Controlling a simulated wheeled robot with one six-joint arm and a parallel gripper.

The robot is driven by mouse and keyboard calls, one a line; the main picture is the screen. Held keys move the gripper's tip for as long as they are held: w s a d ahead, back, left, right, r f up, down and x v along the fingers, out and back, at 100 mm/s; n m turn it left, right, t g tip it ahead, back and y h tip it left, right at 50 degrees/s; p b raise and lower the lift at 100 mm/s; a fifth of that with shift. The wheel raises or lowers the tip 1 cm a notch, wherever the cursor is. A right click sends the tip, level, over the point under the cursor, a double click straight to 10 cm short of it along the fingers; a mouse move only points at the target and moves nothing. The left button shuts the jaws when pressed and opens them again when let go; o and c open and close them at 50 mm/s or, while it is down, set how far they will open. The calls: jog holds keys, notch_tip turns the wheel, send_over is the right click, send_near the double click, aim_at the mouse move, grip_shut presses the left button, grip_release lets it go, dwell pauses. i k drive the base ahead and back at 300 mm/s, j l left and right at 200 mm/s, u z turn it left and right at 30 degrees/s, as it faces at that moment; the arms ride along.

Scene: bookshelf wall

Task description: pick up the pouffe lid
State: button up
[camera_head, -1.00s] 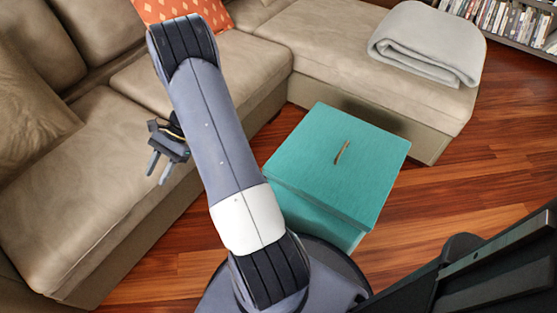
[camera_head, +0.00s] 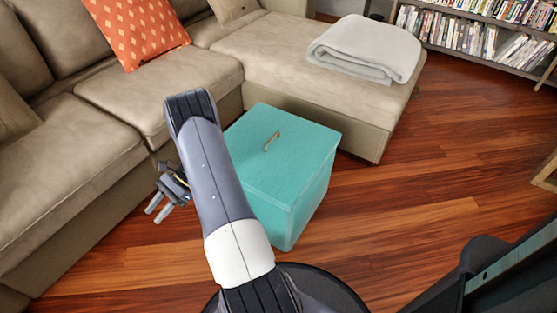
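The teal pouffe (camera_head: 296,200) stands on the wood floor in the middle of the view. Its flat teal lid (camera_head: 300,145) lies closed on top, with a small tan handle (camera_head: 271,141) in the middle. My arm crosses in front of the pouffe's left side and hides part of it. My gripper (camera_head: 160,213) hangs left of the arm, beside the sofa and apart from the lid. Its two fingers are spread with a gap between them, and nothing is held.
A beige corner sofa (camera_head: 110,95) runs along the left and behind the pouffe. An orange cushion (camera_head: 135,32) and a folded grey blanket (camera_head: 365,48) lie on it. A bookshelf (camera_head: 470,40) stands at the back right. The floor (camera_head: 430,190) right of the pouffe is clear.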

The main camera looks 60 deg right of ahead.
aim_at(276, 155)
jog(key=k+l, duration=0.2)
jog(key=l, duration=0.2)
jog(key=k+l+u, duration=0.1)
jog(key=l, duration=0.3)
jog(key=k+l, duration=0.3)
jog(key=k+l+u, duration=0.1)
jog(key=l, duration=0.35)
jog(key=k+l, duration=0.35)
jog(key=i+l, duration=0.1)
jog(key=l, duration=0.25)
jog(key=i+l, duration=0.1)
jog(key=l, duration=0.25)
jog(key=i+l+u, duration=0.1)
jog(key=l, duration=0.25)
jog(key=i+l, duration=0.1)
jog(key=l, duration=0.25)
